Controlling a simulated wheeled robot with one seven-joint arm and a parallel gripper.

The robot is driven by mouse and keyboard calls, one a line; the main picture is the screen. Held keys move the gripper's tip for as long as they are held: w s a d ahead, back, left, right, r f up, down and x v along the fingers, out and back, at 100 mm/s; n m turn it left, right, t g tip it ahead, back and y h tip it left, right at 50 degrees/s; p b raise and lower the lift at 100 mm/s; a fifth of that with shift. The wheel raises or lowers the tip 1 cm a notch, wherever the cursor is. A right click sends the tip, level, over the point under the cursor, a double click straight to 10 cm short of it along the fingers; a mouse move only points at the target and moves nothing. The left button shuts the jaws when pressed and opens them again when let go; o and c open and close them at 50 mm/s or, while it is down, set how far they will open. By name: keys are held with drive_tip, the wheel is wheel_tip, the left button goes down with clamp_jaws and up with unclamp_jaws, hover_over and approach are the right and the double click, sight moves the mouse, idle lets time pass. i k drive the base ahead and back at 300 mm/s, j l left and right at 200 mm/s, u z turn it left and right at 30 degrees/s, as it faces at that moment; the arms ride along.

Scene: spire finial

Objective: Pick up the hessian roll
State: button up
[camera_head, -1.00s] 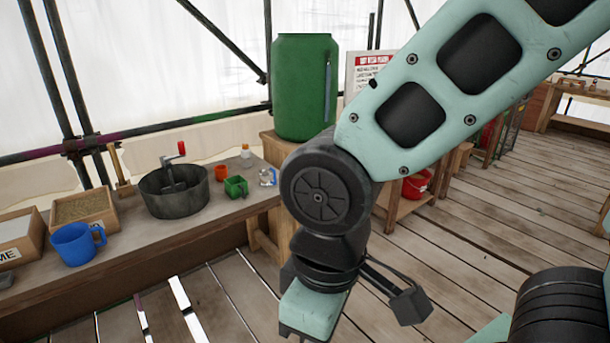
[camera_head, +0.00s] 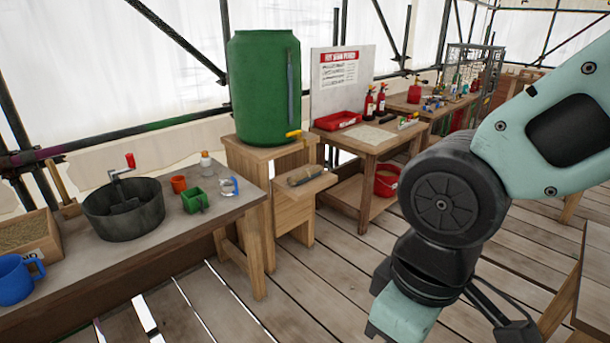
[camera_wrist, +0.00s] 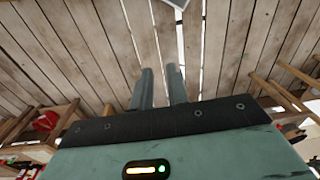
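No thing is clearly recognisable as the hessian roll. A small grey-brown roll-like object (camera_head: 305,176) lies on the low wooden step in front of the green barrel in the head view; I cannot tell whether it is hessian. My gripper (camera_wrist: 160,76) shows in the wrist view with two fingers apart and nothing between them, above bare floor planks. In the head view my arm hangs at the right, with the fingertips below the picture edge. The gripper is well apart from the roll-like object.
The green barrel (camera_head: 265,90) stands on a wooden stand (camera_head: 262,165). A bench (camera_head: 110,265) at the left holds a mixing pan (camera_head: 125,212), cups and a blue jug (camera_head: 16,280). Behind is a table (camera_head: 362,142) with extinguishers. A table edge shows at far right. Mid floor is clear.

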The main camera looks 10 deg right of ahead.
sight(300, 177)
drive_tip(key=i+l+z, duration=0.35)
drive_tip(key=i, duration=0.25)
drive_tip(key=i+z, duration=0.3)
drive_tip(key=i, duration=0.35)
drive_tip(key=i+l, duration=0.1)
drive_tip(key=i, duration=0.65)
drive_tip(key=i+l+u, duration=0.15)
drive_tip(key=i, duration=0.55)
drive_tip(key=i+l, duration=0.1)
drive_tip(key=i, duration=0.65)
drive_tip(key=i+u, duration=0.35)
drive_tip(key=i+l+u, duration=0.1)
drive_tip(key=i+u, duration=0.3)
drive_tip(key=i+l+u, duration=0.15)
drive_tip(key=i+u, duration=0.2)
drive_tip(key=k, duration=0.05)
